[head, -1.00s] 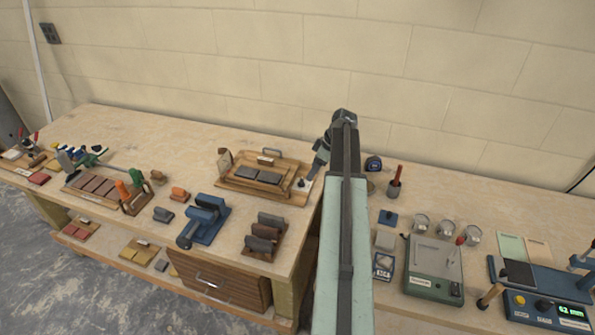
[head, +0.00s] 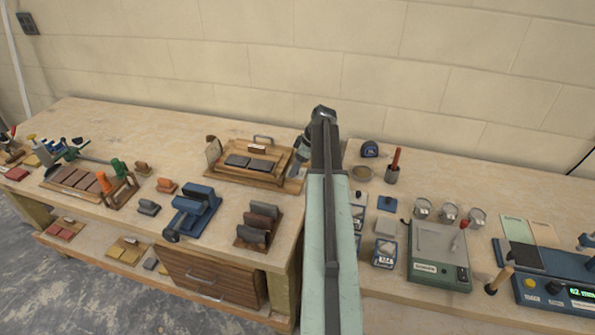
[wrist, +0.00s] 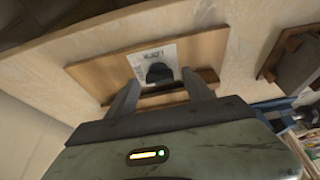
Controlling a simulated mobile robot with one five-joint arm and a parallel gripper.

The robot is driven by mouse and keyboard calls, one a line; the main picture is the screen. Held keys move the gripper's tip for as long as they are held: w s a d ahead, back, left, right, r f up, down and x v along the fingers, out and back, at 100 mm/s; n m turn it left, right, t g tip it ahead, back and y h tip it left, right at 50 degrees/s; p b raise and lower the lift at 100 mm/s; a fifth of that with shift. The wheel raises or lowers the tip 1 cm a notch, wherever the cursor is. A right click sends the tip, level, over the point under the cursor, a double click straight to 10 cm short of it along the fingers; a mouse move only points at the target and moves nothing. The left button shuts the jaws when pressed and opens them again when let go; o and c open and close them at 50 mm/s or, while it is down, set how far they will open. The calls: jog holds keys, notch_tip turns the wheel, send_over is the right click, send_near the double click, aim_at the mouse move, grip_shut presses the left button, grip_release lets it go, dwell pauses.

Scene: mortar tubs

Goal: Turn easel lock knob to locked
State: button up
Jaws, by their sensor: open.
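The easel is a low wooden board (head: 222,174) on the bench, with dark slabs on it. The lock knob (wrist: 157,73) shows in the wrist view as a dark rounded piece on a white printed label (wrist: 152,56) fixed to a wooden board. The label's print is too blurred to read. My gripper (wrist: 160,78) is open, with one finger on each side of the knob in the picture; I cannot tell whether either touches it. In the head view, my gripper (head: 299,158) is at the easel's right end, and the knob is not clearly visible there.
A tape measure (head: 369,149), a cup with a red-handled tool (head: 392,174) and a green scale (head: 438,262) are right of my arm. The wall is close behind.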

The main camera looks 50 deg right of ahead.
jog(key=shift+r, duration=0.1)
jog(key=c, duration=1.2)
jog(key=shift+d, duration=0.15)
grip_shut()
jog(key=m, duration=0.1)
jog(key=m+h, duration=0.1)
jog(key=m, duration=0.1)
jog(key=shift+s+a+m+t, duration=0.15)
jog(key=shift+a+m+t, duration=0.15)
jog(key=shift+m, duration=0.1)
jog(key=m+h, duration=0.2)
jog(key=m, duration=0.3)
jog(key=shift+a+m, duration=0.15)
jog(key=shift+m, duration=0.15)
jog(key=m+h, duration=0.1)
jog(key=m, duration=0.1)
jog(key=m+g+h, duration=0.1)
jog(key=m, duration=0.1)
jog(key=shift+w, duration=0.2)
jog(key=shift+a+m+g+h, duration=0.1)
jog(key=shift+m+g+h, duration=0.2)
jog(key=shift+m, duration=0.85)
jog(key=shift+m+g+h, duration=0.1)
jog(key=shift+m+g, duration=0.3)
jog(key=shift+m, duration=0.75)
